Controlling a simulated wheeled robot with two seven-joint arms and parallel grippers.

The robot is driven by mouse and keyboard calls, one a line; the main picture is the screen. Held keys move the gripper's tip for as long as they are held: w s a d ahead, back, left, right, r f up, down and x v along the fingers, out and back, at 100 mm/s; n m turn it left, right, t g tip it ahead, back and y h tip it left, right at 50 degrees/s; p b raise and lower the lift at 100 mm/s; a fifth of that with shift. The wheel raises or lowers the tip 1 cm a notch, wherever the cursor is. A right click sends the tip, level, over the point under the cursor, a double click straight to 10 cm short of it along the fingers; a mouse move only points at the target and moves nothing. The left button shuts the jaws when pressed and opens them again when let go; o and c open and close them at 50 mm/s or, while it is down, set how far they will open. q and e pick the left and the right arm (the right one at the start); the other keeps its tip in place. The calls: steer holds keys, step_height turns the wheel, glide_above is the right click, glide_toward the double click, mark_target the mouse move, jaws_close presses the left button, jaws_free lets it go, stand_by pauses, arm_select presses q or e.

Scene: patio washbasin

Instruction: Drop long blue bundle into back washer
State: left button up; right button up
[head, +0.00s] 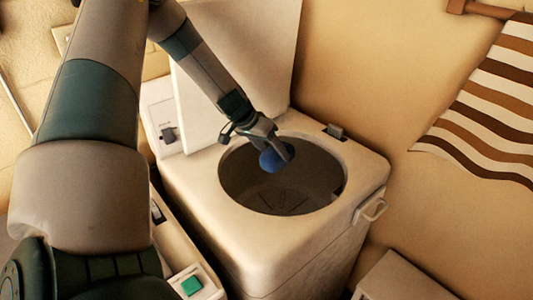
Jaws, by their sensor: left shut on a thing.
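A blue bundle (271,161) hangs over the round opening of the back washer, near the opening's upper left rim. Only a rounded part of it shows; its length cannot be told. My left gripper (277,150) is shut on it, with one finger visible along its right side. The back washer (231,231) is cream coloured, with its lid raised behind the opening. Its dark drum shows below the bundle. My right gripper is out of view.
The raised lid (255,50) stands behind my left forearm. A second appliance with a green button (191,285) is at the lower left. A striped cloth (490,100) hangs on the right wall. A low box (405,280) stands at the lower right.

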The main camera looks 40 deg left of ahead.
arm_select(q)
steer(key=o, duration=1.3)
steer(key=shift+o, duration=0.8)
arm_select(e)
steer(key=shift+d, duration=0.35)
arm_select(q)
steer(key=shift+r, duration=0.15)
steer(key=b+v, duration=0.2)
steer(key=v, duration=1.5)
steer(key=shift+s, duration=0.15)
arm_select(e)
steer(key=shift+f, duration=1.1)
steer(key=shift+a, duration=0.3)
